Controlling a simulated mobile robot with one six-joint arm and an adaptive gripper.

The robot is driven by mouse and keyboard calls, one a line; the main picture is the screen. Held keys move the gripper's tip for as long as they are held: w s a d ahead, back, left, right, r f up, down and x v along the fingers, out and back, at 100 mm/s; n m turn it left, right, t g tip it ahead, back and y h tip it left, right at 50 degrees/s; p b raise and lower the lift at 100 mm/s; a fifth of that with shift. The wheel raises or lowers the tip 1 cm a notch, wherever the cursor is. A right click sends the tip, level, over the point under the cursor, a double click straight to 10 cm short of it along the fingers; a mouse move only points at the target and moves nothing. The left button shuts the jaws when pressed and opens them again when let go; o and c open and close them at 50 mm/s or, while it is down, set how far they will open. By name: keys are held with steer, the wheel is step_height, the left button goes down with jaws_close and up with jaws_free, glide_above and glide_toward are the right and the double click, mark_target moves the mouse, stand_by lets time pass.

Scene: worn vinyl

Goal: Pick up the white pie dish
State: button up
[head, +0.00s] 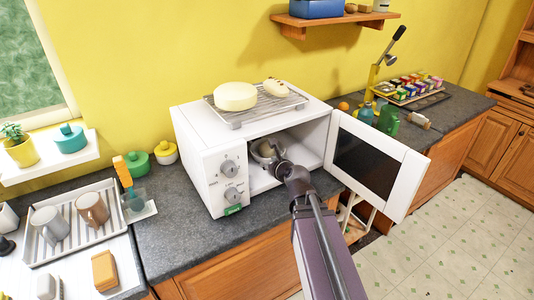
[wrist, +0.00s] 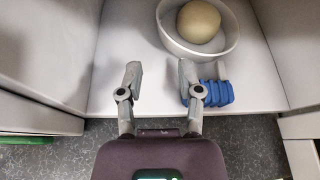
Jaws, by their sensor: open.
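The white pie dish (wrist: 232,50) sits inside the open microwave, with a round tan thing (wrist: 199,21) in it. In the head view the dish (head: 262,149) shows partly, behind my gripper (head: 280,166). In the wrist view my gripper (wrist: 160,78) is open and empty at the microwave's mouth. Its fingers point inward, in front of the dish and to its left. The right fingertip is near the dish's front edge; I cannot tell whether they touch.
A blue ridged object (wrist: 210,94) lies by the right finger, in front of the dish. The white microwave (head: 203,156) has its door (head: 408,180) swung open to the right. A wire rack (head: 240,117) on top holds a cream round block (head: 235,96). The microwave floor left of the dish is clear.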

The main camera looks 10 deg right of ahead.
steer(key=b, duration=0.3)
glide_toward(254, 148)
steer(key=s+a, duration=0.2)
steer(key=shift+s, duration=0.3)
steer(key=shift+b+x, duration=0.95)
steer(key=shift+x, duration=1.7)
steer(key=shift+c, duration=0.2)
jaws_close()
